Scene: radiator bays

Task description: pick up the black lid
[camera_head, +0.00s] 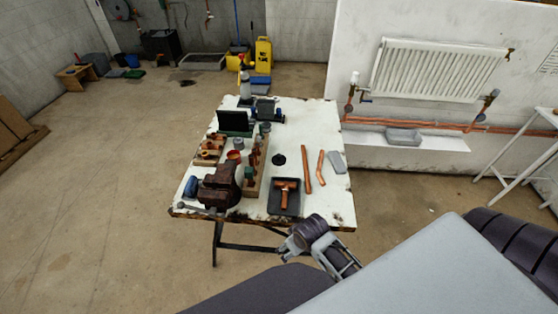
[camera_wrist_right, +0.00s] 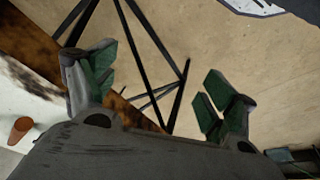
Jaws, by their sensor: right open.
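The black lid (camera_head: 279,160) is a small dark disc lying flat on the white worktable (camera_head: 300,133), left of two copper pipes. My right gripper (camera_head: 297,242) is at the table's front edge, well short of the lid. In the right wrist view its two green-padded fingers (camera_wrist_right: 158,88) are spread apart with nothing between them but the table edge, table legs and floor behind. The lid does not show in the wrist view. My left gripper is in neither view.
A black tray (camera_head: 274,208) with a copper fitting lies near the front edge. A vice (camera_head: 219,187) and wooden racks of fittings fill the table's left side. Copper pipes (camera_head: 307,170) and a grey piece (camera_head: 337,161) lie right of the lid. Bare tabletop surrounds the lid.

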